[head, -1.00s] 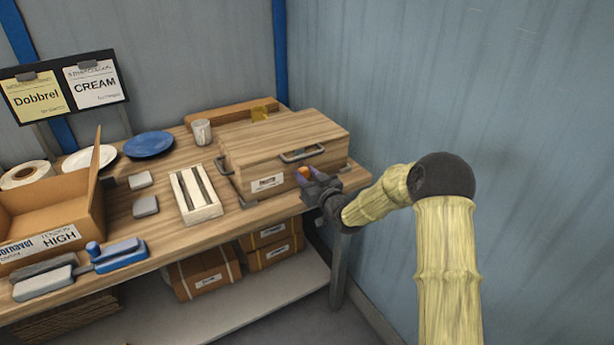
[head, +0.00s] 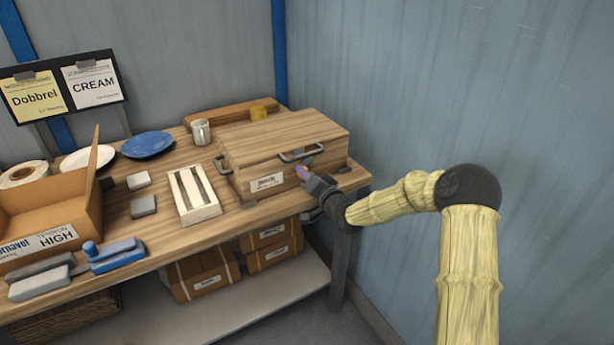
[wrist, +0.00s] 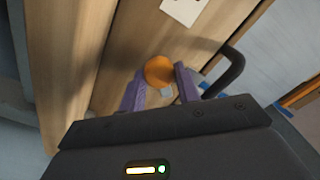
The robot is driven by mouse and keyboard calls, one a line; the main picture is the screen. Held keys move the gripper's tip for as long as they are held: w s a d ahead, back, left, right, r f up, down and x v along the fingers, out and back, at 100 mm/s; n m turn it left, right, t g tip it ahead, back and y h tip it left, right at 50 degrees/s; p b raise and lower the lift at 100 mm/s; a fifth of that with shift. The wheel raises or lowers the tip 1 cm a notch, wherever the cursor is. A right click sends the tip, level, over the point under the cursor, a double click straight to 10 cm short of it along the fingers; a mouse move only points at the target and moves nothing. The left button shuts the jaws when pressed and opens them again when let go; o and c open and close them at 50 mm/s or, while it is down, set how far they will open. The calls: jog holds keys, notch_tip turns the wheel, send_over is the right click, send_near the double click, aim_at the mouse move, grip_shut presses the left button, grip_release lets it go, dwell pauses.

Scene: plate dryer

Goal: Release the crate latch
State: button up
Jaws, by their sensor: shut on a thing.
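The wooden crate (head: 245,155) stands shut at the right end of the bench, with its lid down. Its front bears a white label (head: 267,182) and a dark bar handle (head: 301,153). My gripper (head: 303,172) is at the right part of the crate's front, below the handle. In the wrist view its purple fingers are shut on a round orange knob (wrist: 159,71), apparently the latch, on the crate's wooden face. The curved handle (wrist: 234,72) and part of the label (wrist: 184,8) show beside it. The knob is hidden in the head view.
A slotted pale rack (head: 193,195), a metal mug (head: 201,131), a blue plate (head: 147,145) and an open cardboard box (head: 50,210) stand to the left. The blue wall (head: 450,90) is close on the right.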

jog(key=m, duration=0.4)
jog(key=shift+d+f+m, duration=0.1)
jog(key=shift+d+m, duration=0.05)
jog(key=shift+m, duration=0.15)
jog(key=shift+f+m+b, duration=0.1)
jog(key=shift+m+b, duration=0.2)
jog(key=shift+m, duration=1.7)
jog(key=o, duration=0.9)
jog(key=shift+o, duration=0.2)
jog(key=v, duration=1.7)
jog(key=shift+s+d, duration=0.1)
